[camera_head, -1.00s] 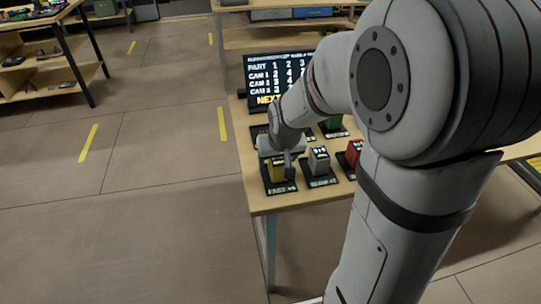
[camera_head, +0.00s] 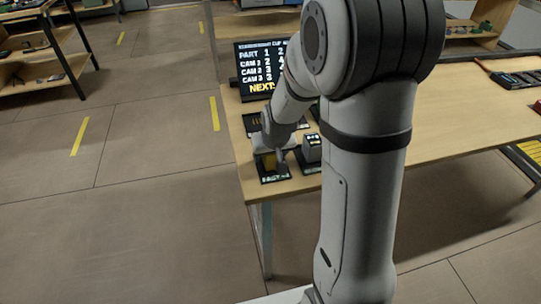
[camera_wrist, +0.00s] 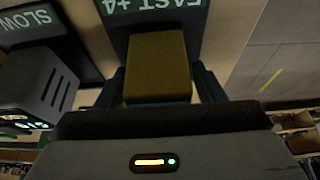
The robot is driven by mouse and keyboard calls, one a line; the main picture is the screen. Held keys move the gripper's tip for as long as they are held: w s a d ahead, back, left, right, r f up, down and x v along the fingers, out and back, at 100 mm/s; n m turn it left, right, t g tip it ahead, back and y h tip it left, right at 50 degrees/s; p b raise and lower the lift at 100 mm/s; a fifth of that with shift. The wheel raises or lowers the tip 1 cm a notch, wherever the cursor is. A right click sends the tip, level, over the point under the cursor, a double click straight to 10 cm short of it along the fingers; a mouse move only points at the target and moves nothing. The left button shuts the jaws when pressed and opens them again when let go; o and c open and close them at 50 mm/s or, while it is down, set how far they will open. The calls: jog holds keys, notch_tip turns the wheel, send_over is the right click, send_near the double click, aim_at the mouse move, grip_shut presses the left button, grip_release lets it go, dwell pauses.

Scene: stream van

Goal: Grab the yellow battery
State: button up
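The yellow battery (camera_head: 268,162) stands at the left front of the table, on a dark pad. In the wrist view the yellow battery (camera_wrist: 157,60) is upright in the middle, beside pad lettering that reads "FAST +4". My gripper (camera_head: 275,156) is down at the battery. In the wrist view, my gripper's dark fingers (camera_wrist: 160,82) stand on both sides of the battery. Whether they press on it or leave a thin gap cannot be made out. The battery's lower part is hidden.
A grey battery (camera_head: 312,148) stands just right on its own pad; it is close beside my gripper in the wrist view (camera_wrist: 38,88), near the word "SLOW". A screen (camera_head: 262,68) with part numbers stands behind. My arm hides part of the table (camera_head: 460,115).

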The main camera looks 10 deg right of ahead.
jog(key=c, duration=1.1)
jog(key=shift+c, duration=0.2)
